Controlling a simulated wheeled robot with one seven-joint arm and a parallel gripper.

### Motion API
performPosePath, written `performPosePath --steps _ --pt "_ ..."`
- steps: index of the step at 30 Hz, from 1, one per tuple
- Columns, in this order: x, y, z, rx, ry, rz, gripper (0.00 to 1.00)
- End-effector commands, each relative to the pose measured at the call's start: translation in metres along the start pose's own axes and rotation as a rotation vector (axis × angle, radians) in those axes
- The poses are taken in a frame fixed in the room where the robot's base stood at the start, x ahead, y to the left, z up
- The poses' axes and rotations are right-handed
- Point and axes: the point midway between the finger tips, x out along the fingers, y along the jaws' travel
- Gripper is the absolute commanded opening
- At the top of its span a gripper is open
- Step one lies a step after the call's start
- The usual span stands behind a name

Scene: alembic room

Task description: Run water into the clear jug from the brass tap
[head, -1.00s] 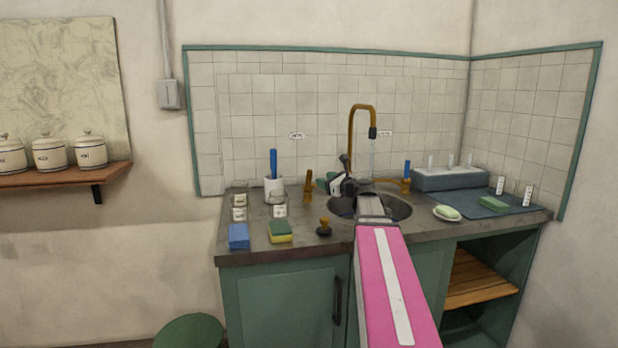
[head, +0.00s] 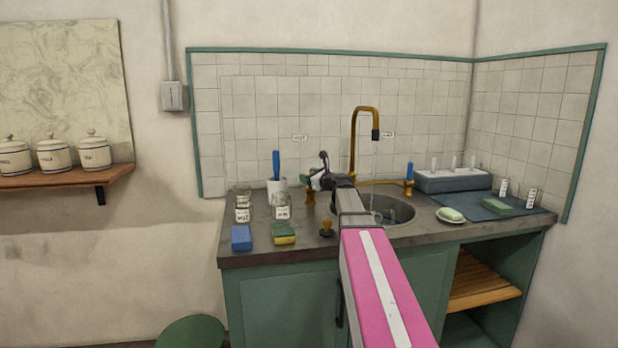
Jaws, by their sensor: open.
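The brass tap (head: 354,140) rises behind the sink, its spout arching to the right with a dark tip. A thin stream of water (head: 375,165) falls from it into the sink (head: 400,210). A small clear shape (head: 377,217) at the foot of the stream looks like the jug; my arm partly hides it, and its water level cannot be told. My gripper (head: 315,182) is open left of the tap, by a brass fitting (head: 310,196) that it partly covers. I cannot tell whether they touch. A blue-handled brass valve (head: 409,178) stands to the right.
Labelled glass jars (head: 282,208), a white cup with a blue-handled tool (head: 277,185), a blue sponge (head: 241,238), a yellow-green sponge (head: 284,234) and a plunger-like stopper (head: 326,228) crowd the left counter. A soap dish (head: 451,216) and grey rack (head: 453,181) stand right.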

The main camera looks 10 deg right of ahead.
Motion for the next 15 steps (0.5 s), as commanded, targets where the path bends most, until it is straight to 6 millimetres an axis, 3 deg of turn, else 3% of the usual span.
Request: performPosePath --steps 6,7,11,15 --pt "0.0001 0.0001 0.0001 0.0 0.0 0.0 0.52" --pt "0.0001 0.0001 0.0001 0.0 0.0 0.0 0.45" --pt "0.0 0.0002 0.0001 0.0 0.0 0.0 0.03" --pt "0.0001 0.0001 0.0002 0.0 0.0 0.001 0.0"
